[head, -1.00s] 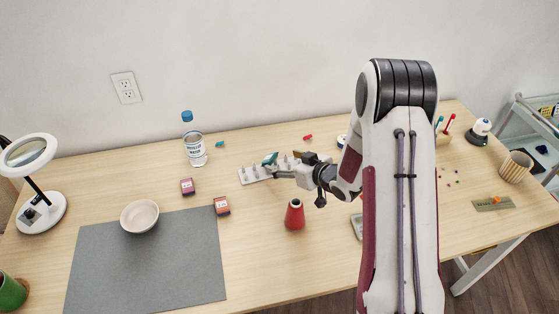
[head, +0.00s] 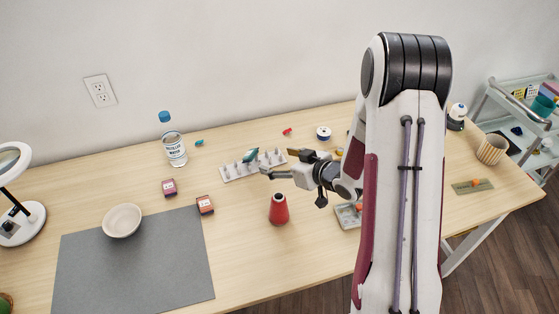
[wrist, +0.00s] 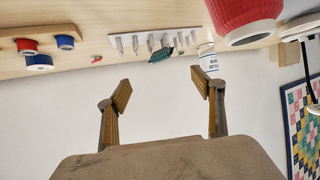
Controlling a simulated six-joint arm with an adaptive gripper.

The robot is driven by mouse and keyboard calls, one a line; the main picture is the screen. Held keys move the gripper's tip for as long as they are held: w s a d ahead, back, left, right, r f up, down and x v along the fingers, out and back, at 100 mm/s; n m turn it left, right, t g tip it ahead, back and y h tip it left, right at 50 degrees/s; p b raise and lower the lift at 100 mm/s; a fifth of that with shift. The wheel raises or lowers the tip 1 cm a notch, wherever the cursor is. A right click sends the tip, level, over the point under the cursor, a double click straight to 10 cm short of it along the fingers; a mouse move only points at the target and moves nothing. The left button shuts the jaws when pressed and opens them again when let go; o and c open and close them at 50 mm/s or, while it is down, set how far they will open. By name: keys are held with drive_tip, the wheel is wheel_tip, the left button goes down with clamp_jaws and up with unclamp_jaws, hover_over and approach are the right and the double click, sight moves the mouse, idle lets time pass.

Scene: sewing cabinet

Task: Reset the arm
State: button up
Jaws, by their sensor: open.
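My gripper (head: 279,164) is open and empty above the table. The red cone (head: 278,210) stands in front of my gripper.
A water bottle (head: 174,149), two small boxes (head: 169,188) and a bowl (head: 122,221) by the grey mat (head: 140,270) are on the left. A grey tray (head: 347,216) lies beside my arm. A striped cup (head: 491,149) stands at the right. The front middle of the table is clear.

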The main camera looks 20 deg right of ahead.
drive_tip(key=shift+r, duration=0.1)
idle(0.4)
drive_tip(key=s+d+r+m+g+h, duration=0.1)
drive_tip(key=s+d+r+h, duration=0.2)
drive_tip(key=r, duration=0.6)
drive_tip(key=s+d+r+m+g+h, duration=0.1)
drive_tip(key=s+d+r+m+h, duration=0.1)
drive_tip(key=s+r+h, duration=0.35)
drive_tip(key=s+a+r+g+y, duration=0.1)
drive_tip(key=s+a+r, duration=0.1)
drive_tip(key=s, duration=0.6)
drive_tip(key=s+a+r+m+g+y, duration=0.1)
drive_tip(key=s+a+r, duration=0.2)
drive_tip(key=s, duration=0.6)
drive_tip(key=s+a+r+g+y, duration=0.1)
drive_tip(key=s+a+r, duration=0.2)
drive_tip(key=s, duration=0.6)
drive_tip(key=shift+a+m+g, duration=0.3)
drive_tip(key=shift+a+m, duration=0.05)
drive_tip(key=shift+m, duration=0.05)
drive_tip(key=shift+w+r, duration=0.1)
idle(0.5)
